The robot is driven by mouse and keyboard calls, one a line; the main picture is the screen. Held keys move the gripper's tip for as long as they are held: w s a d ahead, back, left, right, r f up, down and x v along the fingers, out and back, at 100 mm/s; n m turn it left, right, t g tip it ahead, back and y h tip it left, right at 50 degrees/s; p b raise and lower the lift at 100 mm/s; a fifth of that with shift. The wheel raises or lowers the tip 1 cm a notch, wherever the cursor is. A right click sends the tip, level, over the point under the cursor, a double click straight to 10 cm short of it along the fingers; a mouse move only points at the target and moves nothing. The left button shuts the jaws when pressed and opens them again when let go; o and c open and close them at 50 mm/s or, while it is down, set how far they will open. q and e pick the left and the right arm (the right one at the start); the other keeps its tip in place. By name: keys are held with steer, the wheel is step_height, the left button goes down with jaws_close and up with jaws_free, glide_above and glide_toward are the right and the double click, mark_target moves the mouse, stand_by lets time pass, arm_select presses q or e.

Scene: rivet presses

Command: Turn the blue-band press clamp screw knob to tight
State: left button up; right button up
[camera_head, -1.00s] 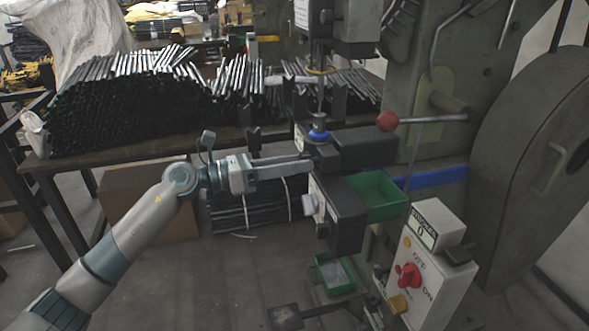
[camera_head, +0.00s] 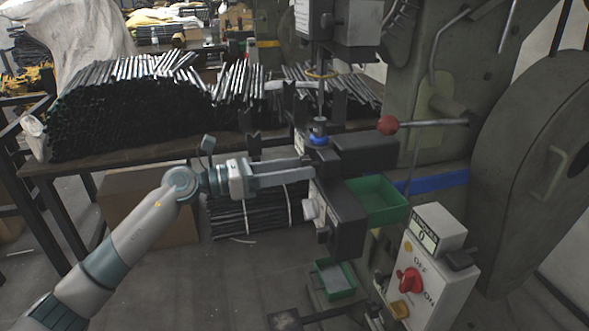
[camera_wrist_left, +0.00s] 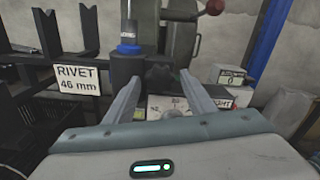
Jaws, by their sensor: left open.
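The press with the blue band (camera_head: 432,181) stands at the right. Its dark clamp block (camera_head: 338,215) carries a pale grey knob (camera_head: 309,208) on its left face; I cannot tell for sure that this is the clamp screw knob. My left gripper (camera_head: 311,168) is open, its fingers level and pointing right, their tips close to the dark block above the pale knob. My right gripper is out of view.
A green tray (camera_head: 377,202) sits right of the block. A red-ball lever (camera_head: 388,125) reaches over it. A control box (camera_head: 432,270) with a red switch stands in front. A table of dark rods (camera_head: 125,115) lies behind my arm.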

arm_select(q)
steer(key=v, duration=1.7)
steer(key=shift+a+b, duration=0.2)
steer(key=shift+b, duration=0.25)
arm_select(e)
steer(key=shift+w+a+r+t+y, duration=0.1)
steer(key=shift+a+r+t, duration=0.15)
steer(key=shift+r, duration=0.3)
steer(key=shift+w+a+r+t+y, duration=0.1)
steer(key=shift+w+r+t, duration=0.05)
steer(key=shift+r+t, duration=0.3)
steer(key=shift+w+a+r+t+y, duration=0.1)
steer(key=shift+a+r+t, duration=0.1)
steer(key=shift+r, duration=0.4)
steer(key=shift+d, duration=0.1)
